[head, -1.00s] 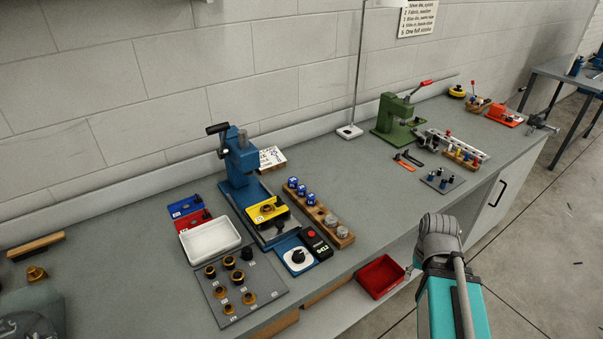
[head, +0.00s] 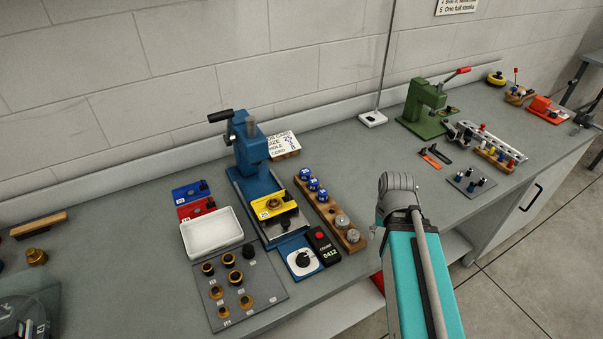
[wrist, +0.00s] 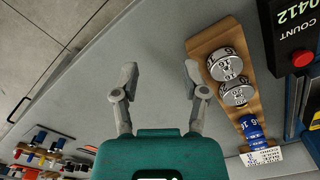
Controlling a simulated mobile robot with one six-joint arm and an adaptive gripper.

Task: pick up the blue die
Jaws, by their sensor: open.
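Several blue things could be the die. Three blue cylinders with white markings (head: 313,184) stand in a row on the far part of a wooden rack (head: 330,212). A flat blue block with a dark knob (head: 190,189) lies left of the blue press. My gripper (wrist: 160,68) is open and empty above the grey bench, to the left of the rack in the wrist view. My gripper's fingers do not show in the head view.
A blue press (head: 253,165) holds a yellow block (head: 273,207). A white tray (head: 212,232), red block (head: 196,207), counter box (head: 324,246) and ring board (head: 240,288) crowd around it. A green press (head: 425,105) stands farther right. Bare bench lies right of the rack.

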